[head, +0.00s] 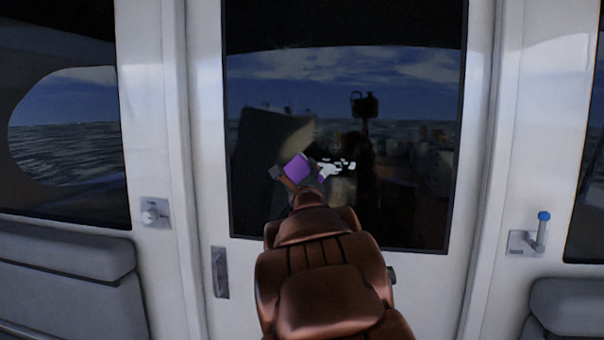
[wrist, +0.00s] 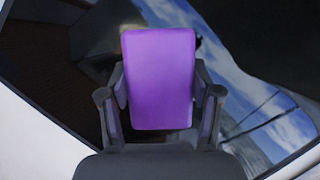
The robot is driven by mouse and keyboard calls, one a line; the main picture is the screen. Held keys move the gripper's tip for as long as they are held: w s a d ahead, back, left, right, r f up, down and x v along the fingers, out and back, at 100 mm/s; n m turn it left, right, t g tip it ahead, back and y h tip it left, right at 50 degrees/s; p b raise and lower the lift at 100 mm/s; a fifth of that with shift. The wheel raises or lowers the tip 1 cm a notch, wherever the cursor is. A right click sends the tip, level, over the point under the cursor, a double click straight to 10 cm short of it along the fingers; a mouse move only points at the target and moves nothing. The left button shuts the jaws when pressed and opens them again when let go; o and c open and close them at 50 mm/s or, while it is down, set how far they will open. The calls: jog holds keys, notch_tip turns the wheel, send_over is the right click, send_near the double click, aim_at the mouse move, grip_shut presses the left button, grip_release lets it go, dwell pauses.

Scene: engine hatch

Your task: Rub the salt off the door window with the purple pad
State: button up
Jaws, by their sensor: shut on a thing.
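The purple pad (head: 297,168) is held in my gripper (head: 299,178) in front of the dark door window (head: 400,205). In the wrist view the pad (wrist: 160,80) sits between the two fingers of my gripper (wrist: 160,105), which are shut on it. White salt patches (head: 335,168) show on the glass just right of the pad in the head view. My gripper may hide part of the salt. I cannot tell whether the pad touches the glass.
The white door has a recessed handle (head: 220,272) at its lower left. A knob (head: 152,214) is on the wall to the left, and a lever with a blue tip (head: 542,228) is to the right. Grey seats (head: 65,252) stand on both sides. The glass carries reflections.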

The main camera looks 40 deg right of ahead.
aim_at(355, 165)
jog(key=shift+w+d+p, duration=0.6)
jog(key=shift+w+d, duration=0.15)
jog(key=shift+d, duration=0.35)
jog(key=shift+w+d, duration=0.35)
jog(key=shift+d, duration=0.15)
jog(key=shift+w+d+f+p, duration=0.1)
jog(key=shift+w+d+p, duration=0.3)
jog(key=shift+d+p, duration=0.1)
jog(key=shift+w+d, duration=0.65)
jog(key=shift+d, duration=0.3)
jog(key=shift+s+d+p, duration=0.25)
jog(key=shift+s+d, duration=0.2)
jog(key=shift+s, duration=0.3)
jog(key=shift+s+d+p, duration=0.2)
jog(key=shift+s+d, duration=0.25)
jog(key=shift+s, duration=0.3)
jog(key=shift+s+d, duration=1)
jog(key=shift+s, duration=0.25)
jog(key=shift+s+d+b, duration=0.15)
jog(key=shift+s+d, duration=0.5)
jog(key=shift+s, duration=0.3)
jog(key=shift+s+d+b, duration=0.2)
jog(key=shift+s+d, duration=0.5)
jog(key=shift+s, duration=0.25)
jog(key=shift+s+d+b, duration=0.15)
jog(key=shift+s+d, duration=0.5)
jog(key=shift+s, duration=0.3)
